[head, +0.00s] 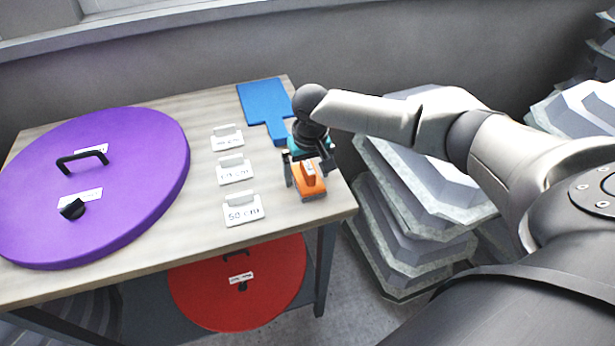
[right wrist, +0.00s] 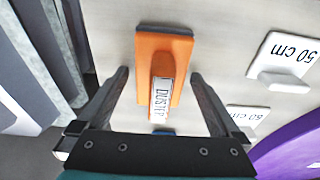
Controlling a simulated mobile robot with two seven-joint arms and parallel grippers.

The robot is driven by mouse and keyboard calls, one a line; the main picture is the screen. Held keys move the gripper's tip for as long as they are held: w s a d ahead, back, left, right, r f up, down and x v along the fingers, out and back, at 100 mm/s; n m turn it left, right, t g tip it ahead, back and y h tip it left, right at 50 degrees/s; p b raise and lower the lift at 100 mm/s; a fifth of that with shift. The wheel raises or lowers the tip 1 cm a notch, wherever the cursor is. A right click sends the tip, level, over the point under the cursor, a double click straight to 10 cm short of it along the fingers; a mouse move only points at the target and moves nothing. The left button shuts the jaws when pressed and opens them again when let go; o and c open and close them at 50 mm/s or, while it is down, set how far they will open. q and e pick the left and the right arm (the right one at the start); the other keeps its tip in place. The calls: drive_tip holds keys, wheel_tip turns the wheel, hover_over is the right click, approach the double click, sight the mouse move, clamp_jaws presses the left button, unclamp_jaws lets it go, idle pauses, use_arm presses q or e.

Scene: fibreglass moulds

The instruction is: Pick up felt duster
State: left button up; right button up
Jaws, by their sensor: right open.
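The felt duster is an orange block (head: 311,184) with a raised orange handle and a grey felt edge. It lies near the right end of the wooden table (head: 150,276). In the right wrist view the duster (right wrist: 148,50) shows a white label reading DUSTER on its handle. My right gripper (head: 305,178) is above it, pointing down. In the right wrist view my right gripper (right wrist: 157,85) has its two fingers apart, one on each side of the duster, with gaps between fingers and block. My left gripper is not in view.
White cards (head: 243,209) with size labels stand left of the duster. A blue paddle-shaped board (head: 262,97) lies behind. A large purple disc (head: 130,150) with a black handle covers the table's left. A red disc (head: 205,290) sits below. Grey moulds (head: 400,240) are stacked right.

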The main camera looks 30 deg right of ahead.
sight(307, 164)
drive_tip(key=shift+c, duration=0.2)
drive_tip(key=c, duration=1.3)
wheel_tip(307, 164, up, 20)
drive_tip(key=shift+p, duration=0.35)
